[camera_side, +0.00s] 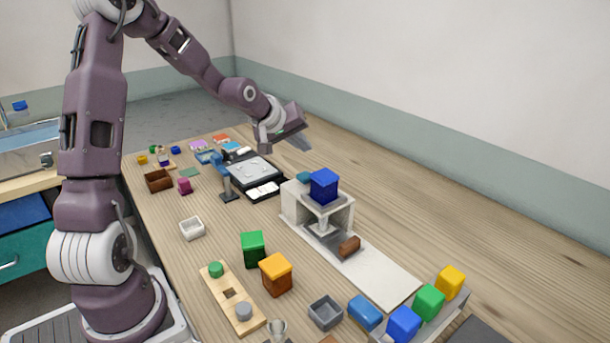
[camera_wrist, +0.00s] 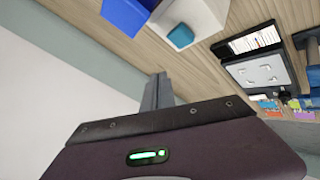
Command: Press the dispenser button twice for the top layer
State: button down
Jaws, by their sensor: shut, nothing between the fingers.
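The dispenser (camera_side: 340,213) is a pale grey housing on the right half of the table, with a blue block (camera_side: 324,185) on top. A teal button (camera_side: 305,177) sits on its far side beside the blue block. The button also shows in the wrist view (camera_wrist: 181,37), near the blue block (camera_wrist: 125,14) on the pale housing (camera_wrist: 205,14). A brown block (camera_side: 349,247) lies at the dispenser's front opening. My gripper (camera_side: 303,143) is shut and empty, in the air above and beyond the dispenser. Its closed fingers (camera_wrist: 157,92) point toward the button's side in the wrist view.
A pale plate (camera_side: 385,280) runs forward from the dispenser. A dark flat device (camera_side: 250,170) stands to its left. Green (camera_side: 253,249) and orange (camera_side: 276,273) blocks, a grey tray (camera_side: 326,313) and a coloured block row (camera_side: 430,302) are in front. The table's right side is clear.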

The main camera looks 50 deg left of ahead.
aim_at(303, 176)
notch_tip(303, 176, up, 4)
jog(key=shift+f, duration=0.1)
dwell(0.4)
jog(key=shift+f, duration=4.4)
jog(key=shift+f, duration=0.4)
